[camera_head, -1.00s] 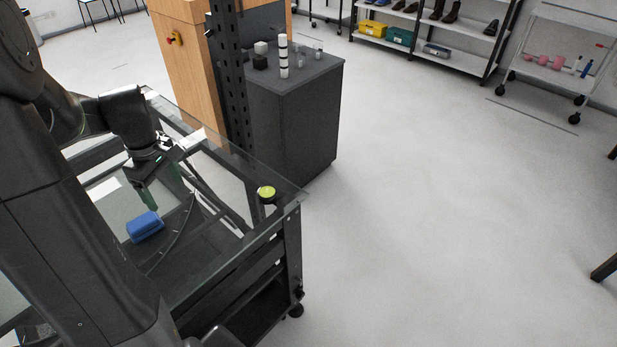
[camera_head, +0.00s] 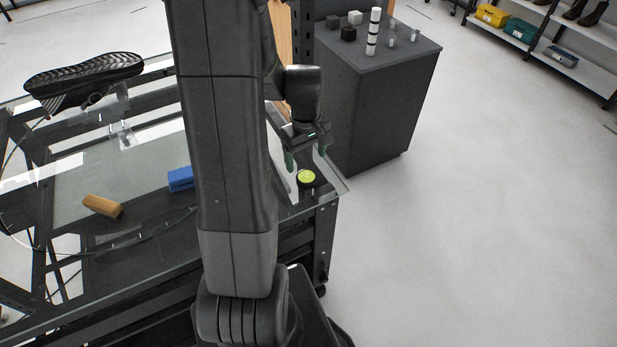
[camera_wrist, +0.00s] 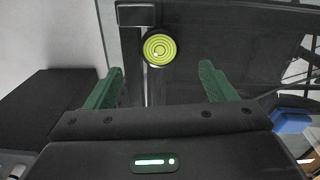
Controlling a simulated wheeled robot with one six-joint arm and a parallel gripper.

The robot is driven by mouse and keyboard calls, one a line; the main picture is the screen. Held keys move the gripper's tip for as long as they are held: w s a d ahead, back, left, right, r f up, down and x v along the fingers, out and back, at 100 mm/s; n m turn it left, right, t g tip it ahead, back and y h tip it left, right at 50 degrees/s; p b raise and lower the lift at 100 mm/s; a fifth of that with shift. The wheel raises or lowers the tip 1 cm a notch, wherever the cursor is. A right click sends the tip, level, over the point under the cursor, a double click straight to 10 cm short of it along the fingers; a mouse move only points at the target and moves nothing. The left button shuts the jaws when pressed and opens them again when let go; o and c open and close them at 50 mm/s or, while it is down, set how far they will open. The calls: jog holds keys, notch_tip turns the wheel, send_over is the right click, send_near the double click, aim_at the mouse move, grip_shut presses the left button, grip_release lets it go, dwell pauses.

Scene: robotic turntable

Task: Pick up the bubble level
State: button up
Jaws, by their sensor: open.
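The bubble level is a small round disc with a yellow-green top and a dark rim. In the head view the bubble level (camera_head: 306,177) lies on the glass table near its right corner. In the wrist view the bubble level (camera_wrist: 159,49) is ahead of my fingers, between their lines. My gripper (camera_head: 305,160) is close above and behind it in the head view. In the wrist view my gripper (camera_wrist: 160,78) has its two green fingers spread wide with nothing between them.
The glass table (camera_head: 135,160) also holds a blue object (camera_head: 180,178), partly behind my arm, a tan block (camera_head: 102,206) and a black shoe-like object (camera_head: 85,80). A dark cabinet (camera_head: 385,100) with small items stands behind the table's right end. The floor to the right is clear.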

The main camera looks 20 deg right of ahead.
aim_at(307, 176)
jog(key=shift+s+f+p, duration=0.1)
jog(key=shift+f+p, duration=0.5)
jog(key=shift+f, duration=2.75)
jog(key=c, duration=1.1)
jog(key=shift+r, duration=0.15)
